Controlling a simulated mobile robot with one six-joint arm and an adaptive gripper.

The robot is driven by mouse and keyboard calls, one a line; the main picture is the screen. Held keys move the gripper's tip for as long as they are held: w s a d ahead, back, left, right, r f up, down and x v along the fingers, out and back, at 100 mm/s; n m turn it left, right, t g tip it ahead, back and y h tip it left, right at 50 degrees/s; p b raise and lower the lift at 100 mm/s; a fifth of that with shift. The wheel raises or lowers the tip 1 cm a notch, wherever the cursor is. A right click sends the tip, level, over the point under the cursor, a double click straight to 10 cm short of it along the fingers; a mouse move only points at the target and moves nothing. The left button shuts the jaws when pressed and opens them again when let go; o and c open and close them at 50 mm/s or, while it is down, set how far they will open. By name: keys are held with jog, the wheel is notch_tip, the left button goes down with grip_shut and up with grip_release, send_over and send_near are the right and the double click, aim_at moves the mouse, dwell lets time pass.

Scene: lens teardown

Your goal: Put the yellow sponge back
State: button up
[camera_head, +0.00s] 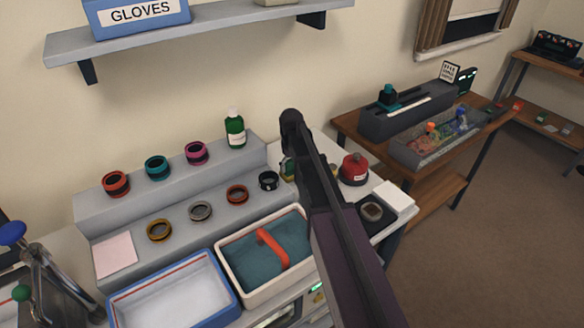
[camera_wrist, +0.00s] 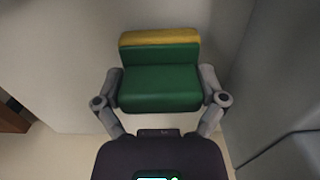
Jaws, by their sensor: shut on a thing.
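The yellow sponge (camera_wrist: 160,38) has a yellow layer at the far side and a thick green part facing the wrist camera. My gripper (camera_wrist: 161,88) is shut on it, with one finger against each short side. In the head view a small bit of the sponge (camera_head: 287,168) shows at the left edge of my arm. My arm hides the rest of it and the fingers there. I cannot tell whether the sponge touches the surface below.
A grey stepped stand (camera_head: 170,205) holds several coloured rings and a green bottle (camera_head: 235,130). In front are a blue-rimmed tray (camera_head: 232,308) and a cream tray (camera_head: 222,262) with an orange strap. A red round object (camera_head: 354,170) and a white block (camera_head: 394,197) stand right of my arm.

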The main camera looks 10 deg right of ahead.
jog(key=shift+f, duration=0.2)
jog(key=o, duration=0.9)
jog(key=shift+o, duration=0.2)
jog(key=shift+r, duration=0.25)
notch_tip(320, 180, up, 12)
jog(key=p, duration=1.2)
jog(key=shift+w, duration=0.15)
jog(key=s+m, duration=0.4)
jog(key=s, duration=2)
jog(key=shift+s+m, duration=0.15)
jog(key=shift+m, duration=0.15)
